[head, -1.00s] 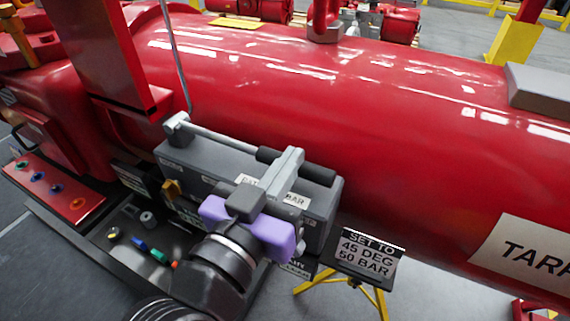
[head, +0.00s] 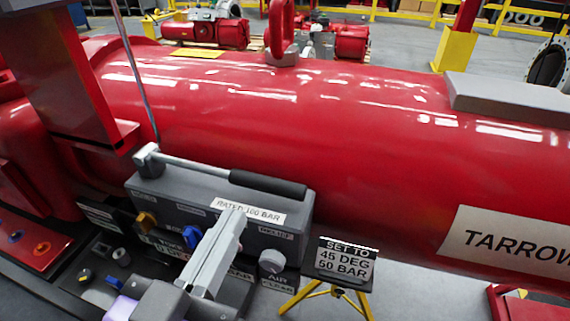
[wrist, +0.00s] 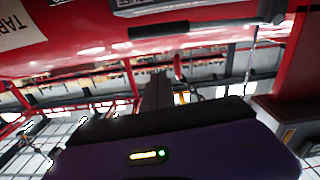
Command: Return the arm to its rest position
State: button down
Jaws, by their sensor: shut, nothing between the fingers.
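My gripper (head: 231,218) is at the lower middle of the head view, in front of the grey pump box (head: 170,210). Its light grey fingers are together with nothing between them, and they hide part of the box's front. Its purple body shows only at the bottom edge. In the wrist view the dark fingers (wrist: 156,90) point away from the purple housing (wrist: 180,150), with no object at the tips. Most of my arm is below the head view.
A large red cylinder (head: 330,110) fills the middle. The box has a lever with a black handle (head: 268,185) on top and knobs in front. A sign (head: 345,262) stands on a yellow-legged stand at right. A tool tray lies at lower left.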

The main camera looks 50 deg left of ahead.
jog(key=s+a+r+n+g+y, duration=0.2)
jog(key=s+a+r+n+y, duration=0.1)
jog(key=n+y, duration=0.15)
jog(key=w+d+f+m+t+h, duration=0.1)
jog(key=w+d+f+m, duration=0.15)
jog(key=d+f, duration=0.7)
jog(key=w+d+f+m+t+h, duration=0.1)
jog(key=w+d+f, duration=0.35)
jog(key=d, duration=0.85)
jog(key=s+d+f+m+h, duration=0.2)
jog(key=s+d+f+h, duration=0.1)
jog(key=d, duration=0.5)
jog(key=s+d+f+m+h, duration=0.3)
jog(key=s+d+f+h, duration=0.1)
jog(key=d, duration=0.4)
jog(key=s+d+f+m+h, duration=0.3)
jog(key=s+d+f+h, duration=0.1)
jog(key=d, duration=0.4)
jog(key=shift+s+g+h+p, duration=0.3)
jog(key=shift+s+h, duration=0.15)
jog(key=shift+h, duration=0.1)
jog(key=shift+a, duration=0.15)
